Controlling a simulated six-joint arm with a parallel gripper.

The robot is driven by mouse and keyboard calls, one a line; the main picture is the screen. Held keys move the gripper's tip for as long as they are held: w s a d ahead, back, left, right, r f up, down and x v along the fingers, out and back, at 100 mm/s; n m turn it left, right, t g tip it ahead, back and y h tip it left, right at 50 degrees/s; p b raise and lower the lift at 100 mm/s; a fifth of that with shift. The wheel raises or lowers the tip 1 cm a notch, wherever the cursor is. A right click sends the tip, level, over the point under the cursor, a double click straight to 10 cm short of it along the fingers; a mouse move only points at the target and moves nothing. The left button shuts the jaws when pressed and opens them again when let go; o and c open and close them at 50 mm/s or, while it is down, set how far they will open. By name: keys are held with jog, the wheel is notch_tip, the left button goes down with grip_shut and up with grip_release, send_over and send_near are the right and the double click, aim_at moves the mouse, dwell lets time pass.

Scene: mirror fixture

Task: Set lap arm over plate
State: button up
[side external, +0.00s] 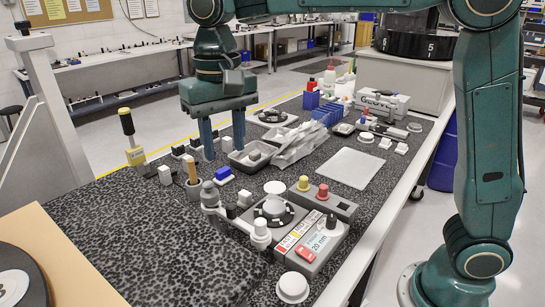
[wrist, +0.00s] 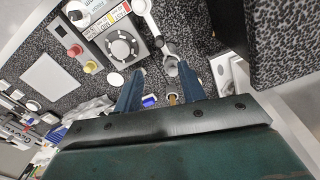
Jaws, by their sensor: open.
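The round plate (side external: 274,207) sits in a dark ring on the grey fixture, and its ring also shows in the wrist view (wrist: 122,47). The grey lap arm (side external: 236,220) runs along the fixture's near-left edge, beside the plate. It has a rounded grey knob (side external: 209,193) at one end and a white-topped knob (side external: 260,234) at the other. My gripper (side external: 224,154) is open and empty, fingers down, above and behind the fixture in the side view. In the wrist view my gripper (wrist: 162,68) has the grey knob (wrist: 171,66) in line between its fingertips; contact does not show.
A yellow knob (side external: 303,183) and a red knob (side external: 323,191) stand behind the plate. A cup with a wooden handle (side external: 193,178) and a small blue block (side external: 223,174) stand near the grey knob. Grey trays (side external: 250,157) lie behind. The speckled table is clear at front left.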

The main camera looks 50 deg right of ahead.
aim_at(231, 205)
notch_tip(231, 205, down, 14)
jog(key=shift+r, duration=0.25)
dwell(0.5)
jog(key=shift+c, duration=0.2)
grip_shut()
